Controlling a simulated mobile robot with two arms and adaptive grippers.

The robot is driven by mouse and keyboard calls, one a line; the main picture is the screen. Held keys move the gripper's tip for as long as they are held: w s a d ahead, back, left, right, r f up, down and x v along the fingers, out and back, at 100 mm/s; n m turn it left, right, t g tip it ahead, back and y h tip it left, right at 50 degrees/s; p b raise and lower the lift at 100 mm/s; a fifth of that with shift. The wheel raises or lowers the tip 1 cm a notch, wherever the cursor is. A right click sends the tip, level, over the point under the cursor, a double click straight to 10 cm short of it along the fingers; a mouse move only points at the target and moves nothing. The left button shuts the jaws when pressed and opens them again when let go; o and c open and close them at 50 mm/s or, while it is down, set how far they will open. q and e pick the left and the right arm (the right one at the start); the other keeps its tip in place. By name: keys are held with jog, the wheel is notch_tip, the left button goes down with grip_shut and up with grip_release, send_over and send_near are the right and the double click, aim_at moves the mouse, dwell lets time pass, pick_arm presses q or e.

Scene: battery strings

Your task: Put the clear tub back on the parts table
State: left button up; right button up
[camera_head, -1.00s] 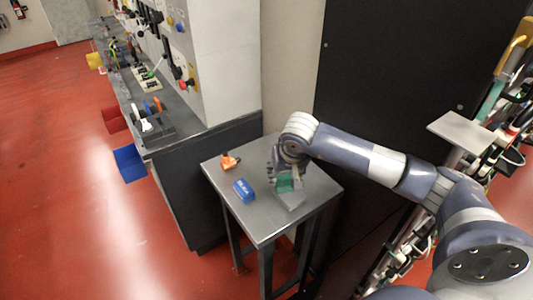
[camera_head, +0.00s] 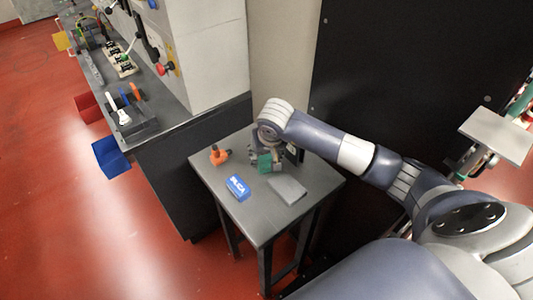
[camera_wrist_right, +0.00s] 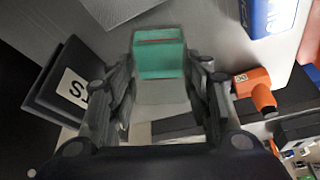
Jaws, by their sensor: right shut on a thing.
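The clear tub (camera_head: 265,164) shows as a small see-through box with green in it. It is in my right gripper (camera_head: 262,156), over the back part of the small grey parts table (camera_head: 245,215). In the right wrist view the tub (camera_wrist_right: 160,55) sits between the two fingers of the right gripper (camera_wrist_right: 160,90), which is shut on it. I cannot tell whether its underside touches the tabletop. My left gripper is not in view.
A blue box (camera_head: 238,188) and an orange part (camera_head: 219,156) stand on the table left of the tub. A flat grey pad (camera_head: 287,190) lies at right. A dark labelled box (camera_wrist_right: 72,85) is close beside the gripper. A workbench (camera_head: 150,140) is at left.

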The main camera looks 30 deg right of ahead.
jog(key=shift+s+r, duration=0.1)
jog(key=shift+a, duration=0.15)
jog(key=shift+f+b, duration=0.2)
jog(key=shift+b, duration=0.1)
jog(key=o, duration=0.9)
jog(key=shift+o, duration=0.5)
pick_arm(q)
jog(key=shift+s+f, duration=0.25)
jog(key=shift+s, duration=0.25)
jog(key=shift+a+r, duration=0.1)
pick_arm(e)
jog(key=shift+r, duration=0.15)
